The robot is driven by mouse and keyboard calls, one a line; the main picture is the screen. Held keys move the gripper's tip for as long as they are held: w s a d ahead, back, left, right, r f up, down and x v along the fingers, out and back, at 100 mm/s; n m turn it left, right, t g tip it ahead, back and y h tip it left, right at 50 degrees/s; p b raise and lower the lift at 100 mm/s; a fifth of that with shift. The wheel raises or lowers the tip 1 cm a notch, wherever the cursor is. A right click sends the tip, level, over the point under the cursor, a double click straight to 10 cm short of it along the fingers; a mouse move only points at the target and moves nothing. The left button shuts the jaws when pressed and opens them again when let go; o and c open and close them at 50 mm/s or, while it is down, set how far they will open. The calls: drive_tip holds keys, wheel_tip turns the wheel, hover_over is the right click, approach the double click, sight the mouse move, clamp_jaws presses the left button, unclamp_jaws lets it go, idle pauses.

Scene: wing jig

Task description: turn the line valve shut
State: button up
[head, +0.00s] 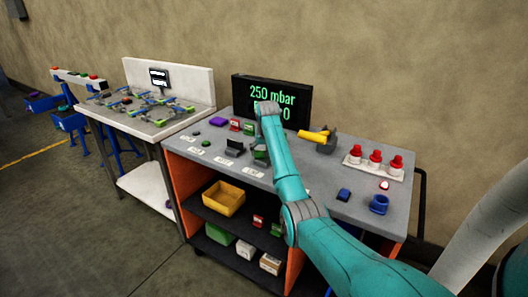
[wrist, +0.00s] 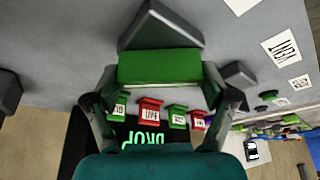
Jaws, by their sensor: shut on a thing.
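My gripper (wrist: 168,105) reaches down over the grey bench top in the wrist view, its fingers on either side of a green block (wrist: 158,67) and shut on it. A dark grey wedge-shaped piece (wrist: 160,22) lies right beyond the block. In the head view my gripper (head: 260,154) is over the bench's middle, mostly hidden by my arm. A dark block (head: 235,147) stands just left of it and shows in the wrist view (wrist: 238,75), near a card reading LINE (wrist: 281,47). I cannot tell for sure which piece is the line valve.
A screen (head: 272,95) reading 250 mbar stands behind. Right of my arm are a yellow-handled grey fitting (head: 318,138), red-topped pieces (head: 375,160) and a blue cup (head: 379,204). Red and green tagged pieces (wrist: 150,108) stand near the screen. A yellow bin (head: 224,198) sits below.

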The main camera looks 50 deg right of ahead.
drive_tip(key=m, duration=0.2)
drive_tip(key=m+g, duration=0.1)
drive_tip(key=m, duration=0.1)
drive_tip(key=shift+m+g+h, duration=0.3)
drive_tip(key=shift+m+h, duration=0.1)
drive_tip(key=shift+f+m+g, duration=0.1)
drive_tip(key=shift+m+g, duration=0.5)
drive_tip(key=shift+m, duration=0.9)
drive_tip(key=o, duration=1)
drive_tip(key=v, duration=1.2)
drive_tip(key=shift+a, duration=0.15)
drive_tip(key=shift+w, duration=0.1)
